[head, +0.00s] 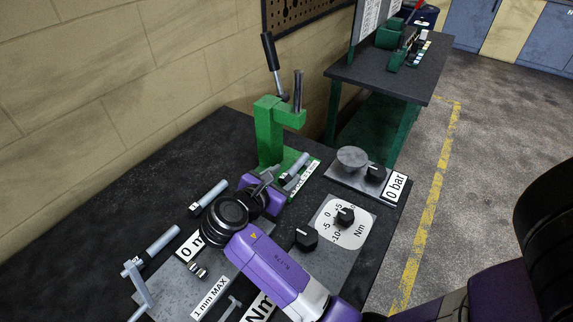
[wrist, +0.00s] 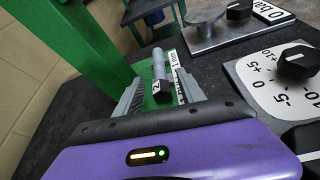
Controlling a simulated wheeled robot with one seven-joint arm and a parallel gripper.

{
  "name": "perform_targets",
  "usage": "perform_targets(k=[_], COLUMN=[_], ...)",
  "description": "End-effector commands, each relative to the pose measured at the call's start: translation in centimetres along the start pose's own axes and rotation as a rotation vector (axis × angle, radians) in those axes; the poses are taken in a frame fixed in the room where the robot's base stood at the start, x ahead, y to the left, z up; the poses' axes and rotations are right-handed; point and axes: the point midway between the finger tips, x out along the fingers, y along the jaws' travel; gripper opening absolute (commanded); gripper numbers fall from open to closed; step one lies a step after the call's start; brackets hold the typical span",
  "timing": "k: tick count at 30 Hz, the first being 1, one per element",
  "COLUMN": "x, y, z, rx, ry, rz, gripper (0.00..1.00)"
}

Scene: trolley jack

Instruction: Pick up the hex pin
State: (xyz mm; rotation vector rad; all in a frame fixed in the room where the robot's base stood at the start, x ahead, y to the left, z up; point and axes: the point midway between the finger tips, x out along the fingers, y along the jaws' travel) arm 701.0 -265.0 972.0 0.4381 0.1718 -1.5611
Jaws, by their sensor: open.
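A grey pin with a dark faceted end, which looks like the hex pin (wrist: 159,68), lies on the green base of the press in the wrist view. It also shows in the head view (head: 297,168), just right of my gripper. A small "2" label is by its near end. My gripper (wrist: 161,80) is open, with one grey finger on each side of the pin in the wrist view. Nothing is held. In the head view my gripper (head: 268,177) is low beside the press base, partly hidden by my wrist. I cannot tell whether the fingers touch the pin.
A green lever press (head: 268,130) rises behind my gripper. Other grey pins (head: 208,197) lie on the dark bench to the left. A dial panel (head: 345,222) and a plate with a round pad (head: 352,158) are to the right. A second bench (head: 405,70) stands behind.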

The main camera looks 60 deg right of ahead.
Motion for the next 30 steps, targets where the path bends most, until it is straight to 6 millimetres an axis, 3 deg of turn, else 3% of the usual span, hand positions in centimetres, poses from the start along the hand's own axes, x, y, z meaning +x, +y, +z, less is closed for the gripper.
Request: perform_targets(k=[18, 28, 30], x=[7.0, 7.7, 7.7], y=[0.0, 0.0, 0.0], z=[0.2, 0.2, 0.2], rx=[0.001, 0.002, 0.002], ry=[-0.001, -0.001, -0.001], rz=[-0.011, -0.008, -0.008], gripper=[0.47, 0.47, 0.33])
